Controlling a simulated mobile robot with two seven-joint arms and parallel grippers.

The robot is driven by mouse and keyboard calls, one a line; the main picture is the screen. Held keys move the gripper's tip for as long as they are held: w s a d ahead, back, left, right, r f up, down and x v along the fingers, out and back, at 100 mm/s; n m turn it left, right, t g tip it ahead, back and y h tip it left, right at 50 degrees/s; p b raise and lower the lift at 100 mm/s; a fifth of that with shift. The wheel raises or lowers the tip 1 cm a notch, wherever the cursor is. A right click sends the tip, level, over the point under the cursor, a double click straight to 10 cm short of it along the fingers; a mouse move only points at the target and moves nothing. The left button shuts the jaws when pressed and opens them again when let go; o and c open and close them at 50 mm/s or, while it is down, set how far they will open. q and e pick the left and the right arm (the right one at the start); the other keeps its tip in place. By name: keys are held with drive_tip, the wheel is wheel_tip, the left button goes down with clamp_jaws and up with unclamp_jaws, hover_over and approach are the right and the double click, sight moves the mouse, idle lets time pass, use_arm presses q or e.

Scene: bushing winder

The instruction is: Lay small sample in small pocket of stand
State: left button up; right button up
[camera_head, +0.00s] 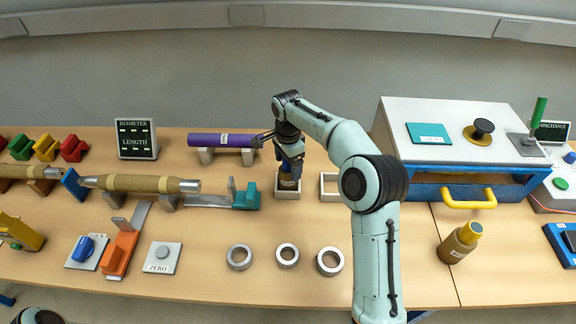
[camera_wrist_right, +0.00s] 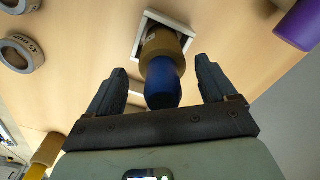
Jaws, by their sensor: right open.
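A brown sample (camera_head: 287,184) with a blue end stands in a white square frame (camera_head: 287,197) on the table. In the right wrist view its blue end (camera_wrist_right: 163,84) points toward my gripper, and its brown body (camera_wrist_right: 162,43) sits inside the frame. My right gripper (camera_head: 290,160) is over it, open, with one finger on each side of the blue end and gaps showing. I cannot tell which piece is the stand with the small pocket. My left gripper is out of view.
An empty white frame (camera_head: 328,188) is just right of the sample. A purple cylinder (camera_head: 222,140) lies on supports to the left. Several metal rings (camera_head: 287,257) lie in front. A white and blue box (camera_head: 468,190) with a yellow handle is at the right.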

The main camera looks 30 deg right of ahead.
wheel_tip(320, 180, up, 10)
drive_tip(key=shift+w+f+p, duration=0.1)
drive_tip(key=shift+w+p, duration=0.05)
drive_tip(key=shift+p, duration=0.3)
drive_tip(key=shift+s+r, duration=0.2)
drive_tip(key=shift+r, duration=0.25)
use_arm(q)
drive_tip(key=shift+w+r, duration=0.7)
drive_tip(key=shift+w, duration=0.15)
use_arm(e)
drive_tip(key=shift+w, duration=0.1)
drive_tip(key=shift+f, duration=0.1)
